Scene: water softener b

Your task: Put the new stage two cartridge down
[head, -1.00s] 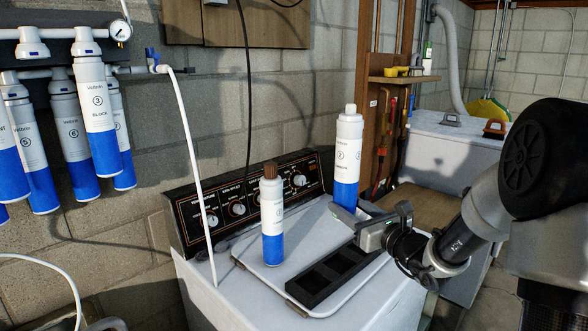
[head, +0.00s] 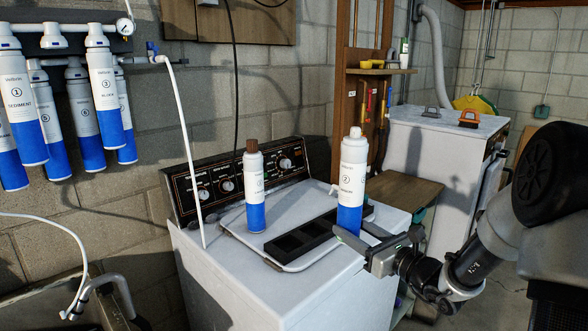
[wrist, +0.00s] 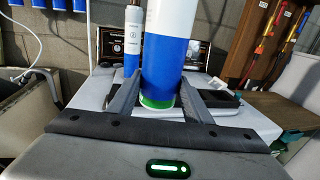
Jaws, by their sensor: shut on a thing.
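The white and blue stage two cartridge (head: 352,183), marked 2, is upright in my gripper (head: 372,242). It also shows in the wrist view (wrist: 164,62), with a green band at its lower end between the two fingers (wrist: 160,98). My gripper is shut on its lower part, at the right side of the washer top. In the head view, the cartridge overlaps the right part of a black tray (head: 292,240) with square openings. I cannot tell whether its bottom touches anything.
A brown-capped white and blue cartridge (head: 254,190) stands on the washer lid, left of the held one. The control panel (head: 230,172) is behind it. Several numbered cartridges (head: 105,85) hang on the wall at left. The washer's front left top (head: 225,275) is clear.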

